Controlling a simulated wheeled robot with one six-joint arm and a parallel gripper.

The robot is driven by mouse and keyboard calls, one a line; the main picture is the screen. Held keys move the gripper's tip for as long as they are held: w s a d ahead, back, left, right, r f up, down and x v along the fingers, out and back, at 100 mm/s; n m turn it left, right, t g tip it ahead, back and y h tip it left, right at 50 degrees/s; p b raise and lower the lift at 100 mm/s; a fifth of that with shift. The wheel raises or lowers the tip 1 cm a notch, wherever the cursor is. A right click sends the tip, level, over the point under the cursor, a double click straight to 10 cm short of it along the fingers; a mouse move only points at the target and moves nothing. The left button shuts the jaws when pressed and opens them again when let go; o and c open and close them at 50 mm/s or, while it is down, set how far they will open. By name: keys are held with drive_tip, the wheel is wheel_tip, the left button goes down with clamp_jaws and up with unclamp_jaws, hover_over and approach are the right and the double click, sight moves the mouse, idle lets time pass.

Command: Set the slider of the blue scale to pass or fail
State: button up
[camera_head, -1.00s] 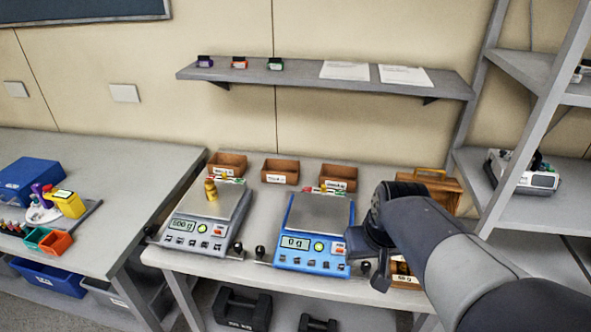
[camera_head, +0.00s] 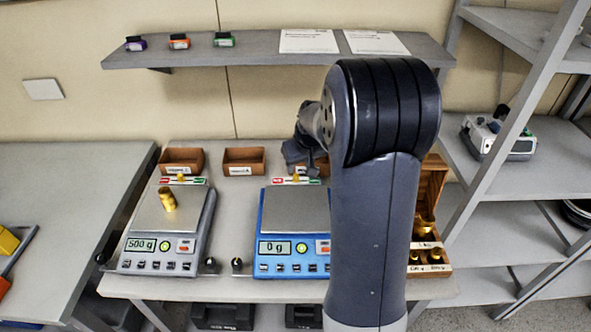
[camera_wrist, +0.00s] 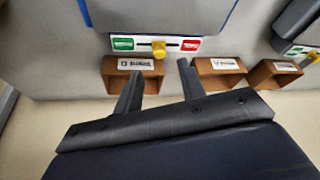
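The blue scale (camera_head: 266,225) stands on the bench with an empty plate (camera_head: 300,212); its display reads 0 g. At its back edge is a slider strip with a red end (camera_head: 278,181), a green end and a yellow knob (camera_head: 295,179). In the wrist view the strip is turned round: green (camera_wrist: 122,44) left, red (camera_wrist: 190,45) right, the yellow knob (camera_wrist: 158,51) near the middle of its slot. My gripper (camera_wrist: 160,73) is open and empty, its fingers spread to either side of the knob in the picture, apparently short of it. In the head view my arm hides the scale's right part.
A grey scale (camera_head: 134,250) with a brass weight (camera_head: 167,199) stands to the left, reading 500 g. Small wooden boxes (camera_head: 244,161) line the bench behind the scales. A shelf (camera_head: 270,52) hangs above. A wooden weight case (camera_head: 432,195) is at the right.

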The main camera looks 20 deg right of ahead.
sight(296, 175)
drive_tip(key=shift+p+x, duration=0.35)
drive_tip(key=shift+x, duration=2.3)
clamp_jaws()
